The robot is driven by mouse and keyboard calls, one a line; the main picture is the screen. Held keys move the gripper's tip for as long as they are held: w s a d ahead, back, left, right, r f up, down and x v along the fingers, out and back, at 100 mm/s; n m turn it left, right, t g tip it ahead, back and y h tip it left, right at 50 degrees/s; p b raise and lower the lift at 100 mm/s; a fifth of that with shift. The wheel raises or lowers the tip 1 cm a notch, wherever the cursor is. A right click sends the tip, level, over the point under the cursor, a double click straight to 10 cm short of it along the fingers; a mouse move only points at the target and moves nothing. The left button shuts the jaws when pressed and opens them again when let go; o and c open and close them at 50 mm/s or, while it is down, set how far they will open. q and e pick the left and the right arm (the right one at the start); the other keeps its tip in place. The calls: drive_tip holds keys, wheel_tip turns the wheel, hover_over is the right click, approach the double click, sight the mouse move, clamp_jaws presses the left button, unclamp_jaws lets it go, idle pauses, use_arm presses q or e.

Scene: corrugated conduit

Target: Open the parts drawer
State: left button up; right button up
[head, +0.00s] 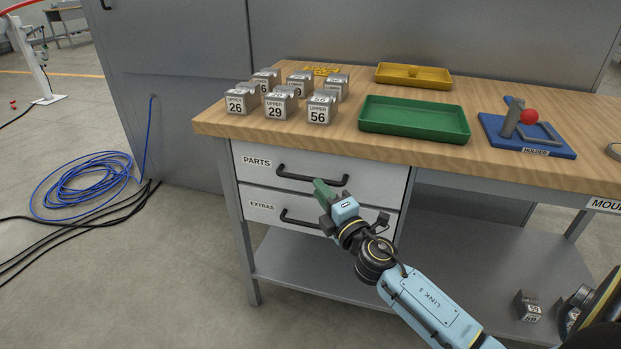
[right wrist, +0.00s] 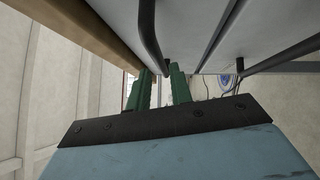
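The parts drawer (head: 255,162) is the upper white drawer under the bench top, labelled PARTS, and its front looks flush and closed. Its dark bar handle (head: 312,179) also shows in the right wrist view (right wrist: 149,32). My right gripper (head: 322,190) is at the handle's lower edge, near its right half. In the right wrist view its green fingers (right wrist: 160,72) are apart, with the handle's far end appearing in line with the gap. I cannot tell whether the fingers touch the bar. My left gripper is not in view.
The extras drawer (head: 263,206) with its own handle (head: 300,221) is just below. Labelled metal blocks (head: 277,106), a green tray (head: 414,133), a yellow tray (head: 413,85) and a blue holder (head: 527,147) stand on the bench. Floor in front is clear; cables (head: 85,185) lie left.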

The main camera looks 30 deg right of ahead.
sight(311, 179)
drive_tip(key=shift+w+d+r, duration=0.1)
drive_tip(key=shift+w+r, duration=0.1)
drive_tip(key=shift+w, duration=1.15)
drive_tip(key=shift+w+d+r, duration=0.1)
drive_tip(key=shift+w+r, duration=0.05)
drive_tip(key=shift+w, duration=1.15)
clamp_jaws()
